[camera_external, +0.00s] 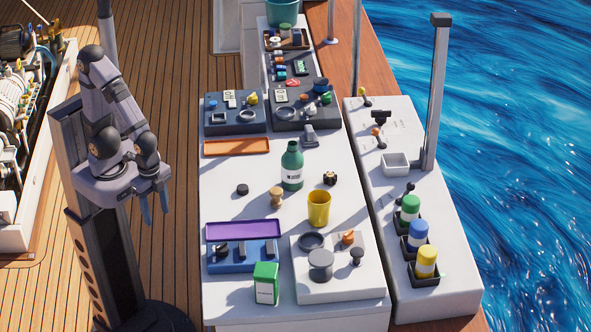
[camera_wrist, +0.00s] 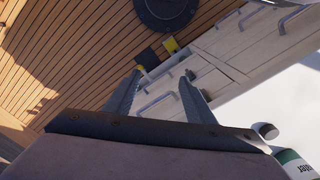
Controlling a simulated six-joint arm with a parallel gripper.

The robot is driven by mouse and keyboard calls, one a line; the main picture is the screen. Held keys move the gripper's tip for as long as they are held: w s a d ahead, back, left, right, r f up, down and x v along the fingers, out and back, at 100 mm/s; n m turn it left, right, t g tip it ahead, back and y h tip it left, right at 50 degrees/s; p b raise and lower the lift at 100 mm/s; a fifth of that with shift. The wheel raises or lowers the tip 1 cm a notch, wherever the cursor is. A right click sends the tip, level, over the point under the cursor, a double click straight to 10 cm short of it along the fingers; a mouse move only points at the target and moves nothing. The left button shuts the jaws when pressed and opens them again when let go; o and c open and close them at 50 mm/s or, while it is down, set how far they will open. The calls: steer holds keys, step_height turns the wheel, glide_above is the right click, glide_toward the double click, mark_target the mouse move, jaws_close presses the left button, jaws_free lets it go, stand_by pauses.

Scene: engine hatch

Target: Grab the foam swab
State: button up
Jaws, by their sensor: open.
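I cannot pick out the foam swab for certain. A small tan, waisted piece with a rounded top (camera_external: 276,197) stands on the white counter (camera_external: 225,178), left of the yellow cup, and may be it. My gripper (camera_external: 155,214) is open and empty, over the wooden deck left of the counter, fingers pointing down. Its two fingers are spread apart in the wrist view (camera_wrist: 160,80), with nothing between them. No swab is recognisable in the wrist view.
Near the tan piece stand a green bottle (camera_external: 292,168), the yellow cup (camera_external: 319,209) and a small black knob (camera_external: 242,190). A purple tray (camera_external: 243,230), a blue block (camera_external: 228,258) and a green box (camera_external: 266,283) are at the front. An orange tray (camera_external: 236,147) lies behind.

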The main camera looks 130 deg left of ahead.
steer(key=shift+r, duration=0.1)
step_height(320, 180, up, 6)
steer(key=w+a+r+n+t+y+b, duration=0.1)
steer(key=w+a+n+t+y+b, duration=0.2)
steer(key=w+a, duration=0.8)
steer(key=w+a+t+y+b, duration=0.35)
steer(key=w+a+t, duration=0.3)
steer(key=a, duration=0.75)
steer(key=m+t+h+b, duration=0.3)
steer(key=t+h+b, duration=0.1)
steer(key=h+b, duration=0.2)
glide_toward(276, 198)
steer(key=shift+w+a+f, duration=0.3)
steer(key=shift+a+f, duration=0.05)
steer(key=shift+f, duration=0.25)
steer(key=shift+w+a+f, duration=0.25)
steer(key=shift+a+f, duration=0.1)
steer(key=shift+f, duration=0.25)
steer(key=shift+x, duration=3.7)
steer(key=shift+a+f, duration=0.15)
